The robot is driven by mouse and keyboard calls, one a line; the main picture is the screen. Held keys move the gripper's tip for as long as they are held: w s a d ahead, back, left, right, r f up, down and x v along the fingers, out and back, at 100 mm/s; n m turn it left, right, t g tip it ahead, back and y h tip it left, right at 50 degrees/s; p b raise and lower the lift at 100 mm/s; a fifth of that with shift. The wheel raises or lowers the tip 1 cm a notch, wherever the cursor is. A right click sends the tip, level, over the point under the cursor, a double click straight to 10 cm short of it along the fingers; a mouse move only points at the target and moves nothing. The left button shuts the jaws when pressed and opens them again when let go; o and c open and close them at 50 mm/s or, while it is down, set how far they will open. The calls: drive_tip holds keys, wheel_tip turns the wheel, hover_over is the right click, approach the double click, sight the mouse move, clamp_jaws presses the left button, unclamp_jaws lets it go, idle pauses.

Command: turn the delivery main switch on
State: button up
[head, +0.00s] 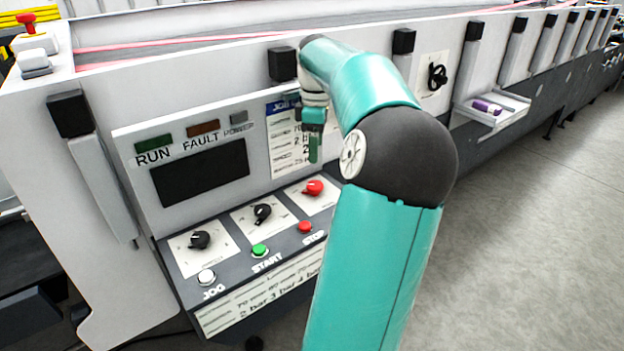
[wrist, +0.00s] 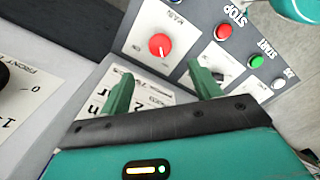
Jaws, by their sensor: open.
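A red rotary knob (head: 314,187) sits on a white plate at the right of the sloped control panel. In the wrist view the red knob (wrist: 160,46) shows a white pointer mark, just beyond my fingers. My gripper (head: 314,150) is above the red knob in the head view, in front of the job sheet. In the wrist view my gripper (wrist: 162,75) has its two green fingers apart with nothing between them, not touching the knob.
Two black knobs (head: 200,240) (head: 263,214) are left of the red one. White JOG (head: 207,276), green START (head: 260,250) and red STOP (head: 305,227) buttons line the front. A dark screen (head: 201,172) stands behind. Another black switch (head: 437,76) is farther right. Floor at right is clear.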

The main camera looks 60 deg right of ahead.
sight(315, 185)
wheel_tip(315, 185, down, 11)
drive_tip(key=shift+w+r, duration=0.1)
idle(0.3)
drive_tip(key=c, duration=1)
